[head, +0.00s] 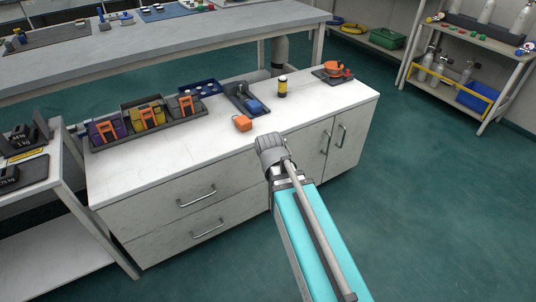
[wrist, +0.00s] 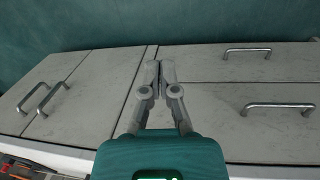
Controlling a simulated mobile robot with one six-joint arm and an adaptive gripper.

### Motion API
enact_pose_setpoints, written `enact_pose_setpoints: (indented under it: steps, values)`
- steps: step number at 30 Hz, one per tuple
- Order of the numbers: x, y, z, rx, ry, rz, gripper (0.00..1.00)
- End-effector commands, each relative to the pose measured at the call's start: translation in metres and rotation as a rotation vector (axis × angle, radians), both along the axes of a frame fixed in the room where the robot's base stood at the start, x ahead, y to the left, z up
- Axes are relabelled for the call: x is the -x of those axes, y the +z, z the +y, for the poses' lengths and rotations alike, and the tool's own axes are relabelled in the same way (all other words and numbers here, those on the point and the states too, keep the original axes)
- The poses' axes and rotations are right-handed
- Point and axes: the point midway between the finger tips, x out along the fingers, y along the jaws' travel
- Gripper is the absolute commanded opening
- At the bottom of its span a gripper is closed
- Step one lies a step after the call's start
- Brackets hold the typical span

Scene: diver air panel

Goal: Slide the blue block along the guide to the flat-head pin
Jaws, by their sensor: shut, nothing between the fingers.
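The blue block (head: 255,107) sits in a dark grey guide (head: 236,99) on the white counter in the head view. The pins of the guide are too small to tell apart, so I cannot pick out the flat-head pin. My gripper (wrist: 160,66) is shut and empty in the wrist view, its two fingers together in front of the cabinet doors and drawers. In the head view my arm covers the gripper's fingers. The wrist end of my arm is near the counter's front edge, apart from the blue block. The wrist view does not show the block.
An orange block (head: 242,123) lies on the counter (head: 190,140) in front of the guide. Bins (head: 150,115) with colored packs stand left. A blue tray (head: 199,89) lies behind.

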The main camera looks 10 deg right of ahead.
Motion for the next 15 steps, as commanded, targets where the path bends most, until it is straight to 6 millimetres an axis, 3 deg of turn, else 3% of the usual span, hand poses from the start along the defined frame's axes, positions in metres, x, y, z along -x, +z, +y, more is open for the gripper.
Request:
enact_pose_setpoints:
  steps: [1,6,15]
  values:
    - [0.013,-0.001,0.0,-0.037,-0.061,-0.006,0.0]
    - [0.027,-0.002,0.004,-0.119,-0.193,-0.014,0.0]
    - [0.029,-0.002,0.005,-0.141,-0.228,-0.015,0.0]
